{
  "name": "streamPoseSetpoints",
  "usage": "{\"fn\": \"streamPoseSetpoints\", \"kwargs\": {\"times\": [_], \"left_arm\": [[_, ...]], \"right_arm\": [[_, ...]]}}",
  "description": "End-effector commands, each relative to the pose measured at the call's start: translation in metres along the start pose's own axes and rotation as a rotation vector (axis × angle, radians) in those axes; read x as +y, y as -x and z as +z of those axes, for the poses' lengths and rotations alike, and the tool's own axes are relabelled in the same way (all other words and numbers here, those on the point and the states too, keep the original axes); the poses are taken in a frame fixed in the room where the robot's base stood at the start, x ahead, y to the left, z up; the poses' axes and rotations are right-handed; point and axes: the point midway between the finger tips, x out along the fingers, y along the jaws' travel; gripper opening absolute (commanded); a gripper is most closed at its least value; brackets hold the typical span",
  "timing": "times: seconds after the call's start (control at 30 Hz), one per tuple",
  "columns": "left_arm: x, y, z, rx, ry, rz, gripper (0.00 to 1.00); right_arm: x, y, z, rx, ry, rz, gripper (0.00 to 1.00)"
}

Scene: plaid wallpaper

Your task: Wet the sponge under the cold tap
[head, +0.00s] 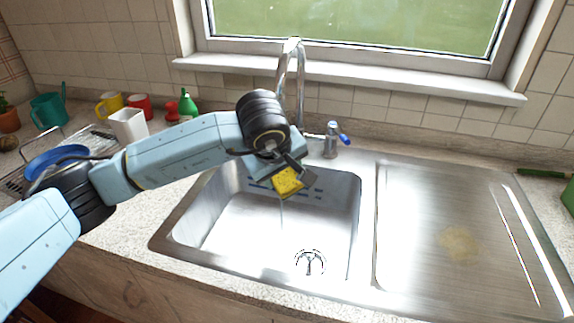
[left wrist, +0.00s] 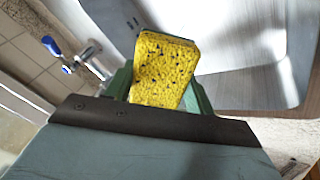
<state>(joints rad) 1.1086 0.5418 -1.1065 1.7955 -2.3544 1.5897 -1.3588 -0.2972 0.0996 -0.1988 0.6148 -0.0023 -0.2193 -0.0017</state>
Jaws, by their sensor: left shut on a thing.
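My left gripper (head: 288,178) is shut on the yellow sponge (head: 289,183), holding it above the sink basin (head: 240,225), near its back edge. In the left wrist view the speckled sponge (left wrist: 163,72) sits between my green fingers. The chrome tap (head: 301,80) rises behind my wrist, which hides part of it. The blue cold handle (head: 343,140) is right of the spout; it also shows in the left wrist view (left wrist: 52,46). A faint thin line runs below the sponge; I cannot tell whether it is water. My right gripper is out of view.
The drainboard (head: 420,215) at the right is empty but for a yellowish stain (head: 460,243). At the left are a dish rack with a blue bowl (head: 58,158), a white cup (head: 128,125), mugs and a green bottle (head: 187,103). The window sill (head: 350,75) is behind the tap.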

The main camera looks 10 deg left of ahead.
Motion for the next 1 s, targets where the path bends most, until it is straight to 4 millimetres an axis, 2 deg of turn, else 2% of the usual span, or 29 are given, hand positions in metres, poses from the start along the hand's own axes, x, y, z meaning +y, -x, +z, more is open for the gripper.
{"fn": "streamPoseSetpoints", "kwargs": {"times": [0.53, 1.0], "left_arm": [[-0.027, 0.02, 0.028, -0.001, -0.001, -0.001, 0.36], [-0.03, 0.023, 0.03, -0.001, 0.0, 0.0, 0.36]], "right_arm": [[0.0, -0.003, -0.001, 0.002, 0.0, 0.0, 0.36], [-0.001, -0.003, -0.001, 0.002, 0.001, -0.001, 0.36]]}}
